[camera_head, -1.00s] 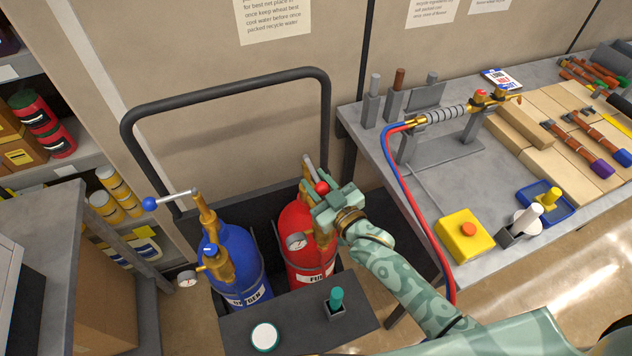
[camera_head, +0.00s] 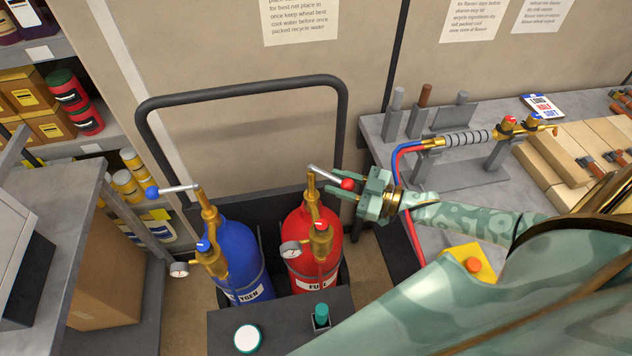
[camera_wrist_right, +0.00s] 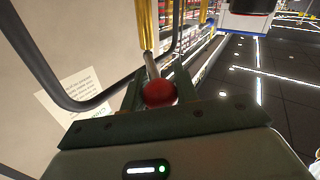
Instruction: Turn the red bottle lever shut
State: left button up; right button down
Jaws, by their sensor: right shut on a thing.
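The red fuel bottle (camera_head: 302,254) stands upright in the cart with a brass valve on top. Its lever (camera_head: 325,174) is a silver bar ending in a red ball, pointing right and slightly down from the valve. My right gripper (camera_head: 352,186) is at the lever's ball end, shut on it. In the right wrist view the red ball (camera_wrist_right: 160,93) sits between the fingers, and the silver bar runs up to the brass valve stem (camera_wrist_right: 145,22). My left gripper is in neither view.
The blue oxygen bottle (camera_head: 234,254) stands left of the red one, its blue-balled lever (camera_head: 172,190) pointing left. The black cart handle (camera_head: 240,88) arches behind both. A grey workbench (camera_head: 385,150) with a torch and hoses stands to the right. A gauge (camera_head: 290,250) sits on the red bottle's front.

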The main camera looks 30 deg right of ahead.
jog(key=shift+w+d+f+n+g+y+b, duration=0.1)
jog(key=shift+w+d+n+g+y+b, duration=0.3)
jog(key=shift+n+g+y+b, duration=0.8)
jog(key=shift+w+d+r+n+g+y+b, duration=0.1)
jog(key=shift+w+d+n+g+y+b, duration=0.3)
jog(key=shift+b, duration=1.25)
jog(key=shift+w+d+f+n+g+y+b, duration=0.15)
jog(key=shift+d+n+g+y+b, duration=0.6)
jog(key=shift+g+b, duration=0.6)
jog(key=shift+a, duration=0.2)
jog(key=c, duration=1.1)
grip_release()
jog(key=shift+o, duration=0.2)
jog(key=shift+d, duration=0.1)
jog(key=b, duration=0.1)
send_near(328, 173)
jog(key=shift+s+d+f, duration=0.2)
jog(key=shift+d+f, duration=0.4)
jog(key=shift+d, duration=0.25)
